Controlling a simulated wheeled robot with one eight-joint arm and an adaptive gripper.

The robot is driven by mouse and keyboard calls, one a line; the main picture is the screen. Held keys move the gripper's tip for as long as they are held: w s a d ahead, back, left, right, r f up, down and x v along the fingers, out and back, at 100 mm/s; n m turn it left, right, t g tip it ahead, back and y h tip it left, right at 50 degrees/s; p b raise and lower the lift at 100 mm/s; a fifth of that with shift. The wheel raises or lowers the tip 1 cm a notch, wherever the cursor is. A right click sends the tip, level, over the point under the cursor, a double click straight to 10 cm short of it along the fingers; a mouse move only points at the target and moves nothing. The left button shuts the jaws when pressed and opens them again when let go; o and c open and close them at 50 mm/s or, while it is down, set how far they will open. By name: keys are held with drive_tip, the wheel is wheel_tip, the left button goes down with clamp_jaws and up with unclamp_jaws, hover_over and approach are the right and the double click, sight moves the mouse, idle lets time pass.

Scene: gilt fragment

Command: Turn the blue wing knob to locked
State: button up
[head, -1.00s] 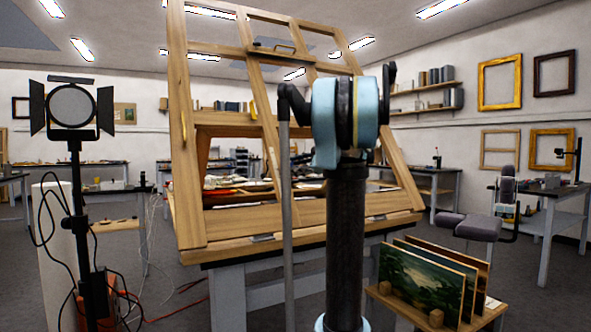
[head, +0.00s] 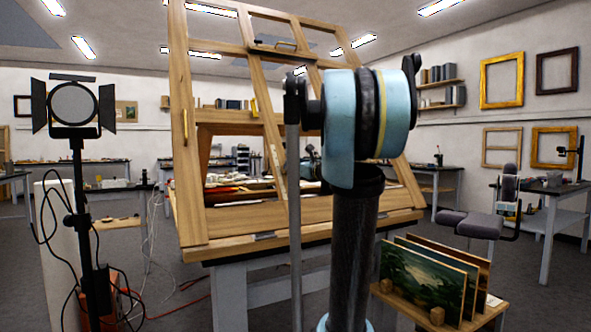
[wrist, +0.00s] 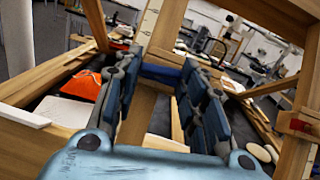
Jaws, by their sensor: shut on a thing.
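In the wrist view, my gripper (wrist: 160,68) has its two blue-grey jointed fingers on either side of a dark blue piece (wrist: 163,75), which looks like the blue wing knob. The fingers are shut on it. The knob lies crosswise between the fingertips against a wooden bar; most of its outline is hidden, and I cannot read its turn or any locked mark. In the head view my arm stands in front of the tilted wooden frame (head: 187,150) and hides the knob.
A red piece (wrist: 299,125) sits on wood at the right of the wrist view. An orange cloth (wrist: 80,97) lies at the left. In the head view, a lamp on a stand (head: 74,105) with loose cables stands left, and a low stand with paintings (head: 422,277) is front right.

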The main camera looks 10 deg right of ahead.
drive_tip(key=shift+a+m+h, duration=0.1)
drive_tip(key=shift+m+h, duration=0.4)
drive_tip(key=shift+m, duration=0.3)
drive_tip(key=shift+m+t+h, duration=0.3)
drive_tip(key=o, duration=1.1)
drive_tip(key=shift+c, duration=0.2)
drive_tip(key=shift+s, duration=0.1)
drive_tip(key=v, duration=1.1)
drive_tip(key=shift+s+d, duration=0.2)
drive_tip(key=shift+s, duration=0.15)
drive_tip(key=shift+f, duration=0.1)
